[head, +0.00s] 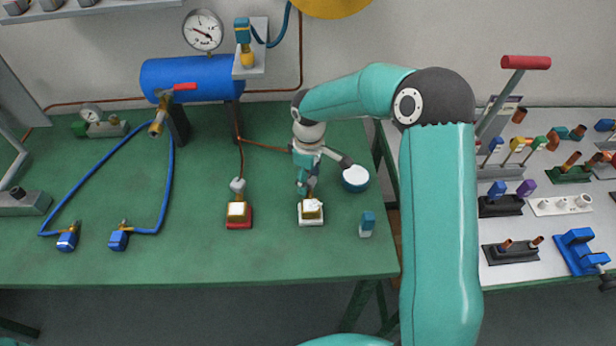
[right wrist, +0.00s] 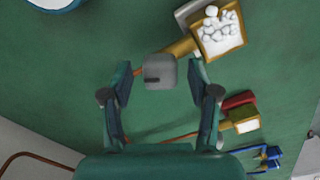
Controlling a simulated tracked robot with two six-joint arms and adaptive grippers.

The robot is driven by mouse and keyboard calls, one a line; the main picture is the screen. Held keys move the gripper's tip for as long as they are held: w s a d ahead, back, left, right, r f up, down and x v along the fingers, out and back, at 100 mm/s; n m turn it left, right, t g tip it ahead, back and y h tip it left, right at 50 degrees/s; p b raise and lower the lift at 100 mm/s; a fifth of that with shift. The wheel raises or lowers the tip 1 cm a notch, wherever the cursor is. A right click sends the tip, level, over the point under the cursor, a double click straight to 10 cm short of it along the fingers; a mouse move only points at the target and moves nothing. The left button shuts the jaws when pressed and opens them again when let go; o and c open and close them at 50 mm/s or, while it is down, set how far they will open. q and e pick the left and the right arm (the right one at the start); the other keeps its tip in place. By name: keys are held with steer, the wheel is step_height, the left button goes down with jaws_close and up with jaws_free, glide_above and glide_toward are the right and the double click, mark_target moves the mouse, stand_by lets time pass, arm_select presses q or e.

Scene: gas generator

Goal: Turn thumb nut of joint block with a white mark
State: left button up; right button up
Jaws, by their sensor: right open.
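The joint block with the white base (head: 311,221) sits near the front of the green table. In the right wrist view its brass-edged top (right wrist: 219,38) holds white lumps. A grey thumb nut (right wrist: 159,72) sits at the end of this block's brass stem (right wrist: 180,47). My right gripper (head: 305,190) points down just behind the block, and its arm hides part of it. In the right wrist view its open fingers (right wrist: 161,85) stand either side of the nut, with gaps visible. I cannot tell the height between them. My left gripper is not in view.
A similar joint block with a red base (head: 239,223) and grey nut (head: 237,184) stands to the left. A round white-topped container (head: 355,178) and a small teal-topped piece (head: 366,222) are to the right. A blue tank (head: 192,78) stands behind. The front table strip is clear.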

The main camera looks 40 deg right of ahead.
jaws_close()
steer(key=shift+w, duration=0.1)
steer(key=shift+w+m+b, duration=0.1)
steer(key=shift+m+b, duration=1.2)
steer(key=shift+m, duration=0.1)
steer(key=m+b, duration=0.1)
steer(key=m, duration=0.1)
steer(key=shift+m+b, duration=0.3)
steer(key=shift+b, duration=0.05)
steer(key=m+b, duration=0.1)
steer(key=m, duration=0.2)
steer(key=shift+m+b, duration=0.3)
steer(key=shift+b, duration=0.1)
steer(key=shift+r+m+b, duration=0.15)
steer(key=shift+m+b, duration=0.4)
steer(key=shift+m, duration=0.95)
